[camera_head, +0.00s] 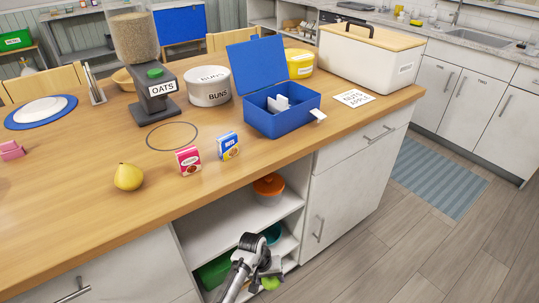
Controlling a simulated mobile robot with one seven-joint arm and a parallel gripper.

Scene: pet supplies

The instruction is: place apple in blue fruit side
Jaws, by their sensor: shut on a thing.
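My gripper (268,276) is low in front of the open shelves under the counter. It is shut on a small lime-green thing (270,284), which could be the apple but is too small and covered to be sure. An open blue box (283,124) with its lid raised stands on the counter, well above and beyond my gripper. White pieces show inside it; its compartments are hard to make out. A paper card (355,98) with printed words lies to the right of the box.
A yellow pear (128,177), a pink box (188,160) and a small blue box (228,146) stand near the counter's front edge. The shelves (276,217) hold an orange-lidded bowl (268,187) and green containers. Open floor lies to the right.

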